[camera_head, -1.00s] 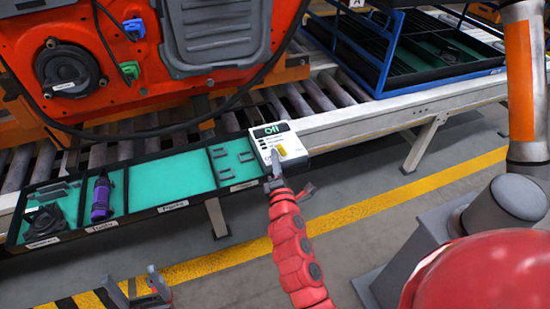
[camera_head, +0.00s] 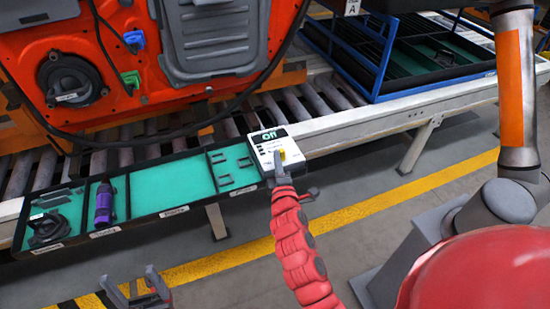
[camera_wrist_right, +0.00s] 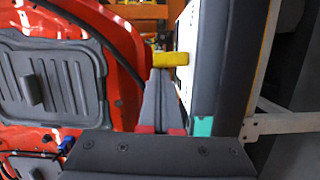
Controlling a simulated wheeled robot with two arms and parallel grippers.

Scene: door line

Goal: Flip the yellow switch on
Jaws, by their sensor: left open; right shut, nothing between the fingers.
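The yellow switch (camera_head: 282,154) sticks out of the face of a white control box (camera_head: 297,153), whose dark display (camera_head: 270,136) reads "Off" in green. My right gripper (camera_head: 279,157) is shut and empty, its fingertips right at the switch and partly covering it. In the right wrist view the switch (camera_wrist_right: 170,59) stands out sideways from the box, just beyond the tips of my shut right gripper (camera_wrist_right: 160,72). I cannot tell whether they touch. My left gripper (camera_head: 137,287) is open and empty at the bottom left, far from the box.
A green-lined tray (camera_head: 150,212) with a purple bottle (camera_head: 104,203) and dark parts lies left of the box. A roller conveyor (camera_head: 370,122) runs behind, with an orange door panel (camera_head: 120,70) over it and a blue rack (camera_head: 372,55) at the right. The floor in front is clear.

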